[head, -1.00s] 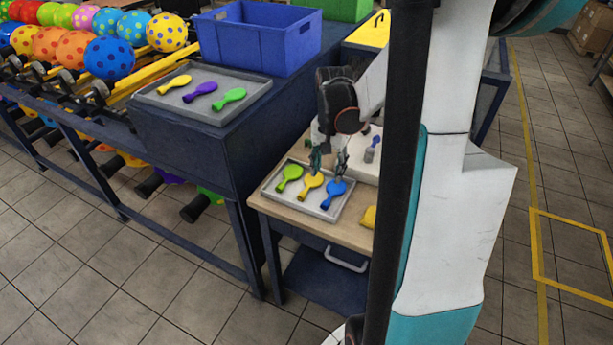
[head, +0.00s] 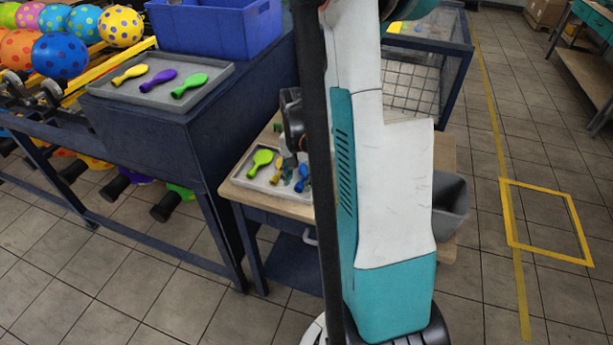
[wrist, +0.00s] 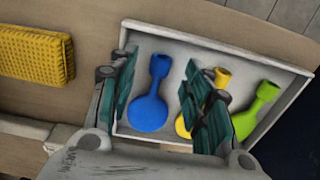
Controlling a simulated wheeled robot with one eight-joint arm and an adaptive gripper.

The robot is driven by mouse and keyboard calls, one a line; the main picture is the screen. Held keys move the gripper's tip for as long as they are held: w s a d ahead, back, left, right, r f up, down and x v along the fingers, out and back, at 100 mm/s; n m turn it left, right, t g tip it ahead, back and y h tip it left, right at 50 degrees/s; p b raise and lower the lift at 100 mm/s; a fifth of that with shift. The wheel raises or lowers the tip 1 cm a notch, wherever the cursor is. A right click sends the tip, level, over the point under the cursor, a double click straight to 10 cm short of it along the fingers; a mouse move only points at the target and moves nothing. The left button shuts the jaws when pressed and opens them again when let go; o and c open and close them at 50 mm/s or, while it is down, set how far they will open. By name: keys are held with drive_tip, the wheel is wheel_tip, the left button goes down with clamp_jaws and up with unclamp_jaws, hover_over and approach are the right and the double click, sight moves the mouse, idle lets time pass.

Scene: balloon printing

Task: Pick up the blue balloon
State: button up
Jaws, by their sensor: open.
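The blue balloon (wrist: 149,108) lies flat in a grey tray (wrist: 222,43), and in the head view the balloon (head: 303,178) is partly hidden by my column. My gripper (wrist: 163,100) is open, with one green-padded finger on each side of the blue balloon in the wrist view. The right finger overlaps the yellow balloon (wrist: 221,77) and hides part of it. A green balloon (wrist: 258,108) lies at the tray's right side. In the head view my gripper (head: 289,170) is low over the tray (head: 243,181). Contact with the blue balloon cannot be told.
A yellow sponge-like block (wrist: 35,54) lies on the wooden table left of the tray in the wrist view. A second tray (head: 207,97) with yellow, purple and green balloons sits on a higher dark bench, beside a blue bin (head: 215,32).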

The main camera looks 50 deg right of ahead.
wheel_tip(320, 180, down, 3)
drive_tip(key=shift+r+b, duration=0.1)
drive_tip(key=shift+b, duration=0.25)
drive_tip(key=shift+r, duration=0.1)
drive_tip(key=shift+c, duration=0.2)
drive_tip(key=c, duration=0.8)
drive_tip(key=shift+o, duration=0.2)
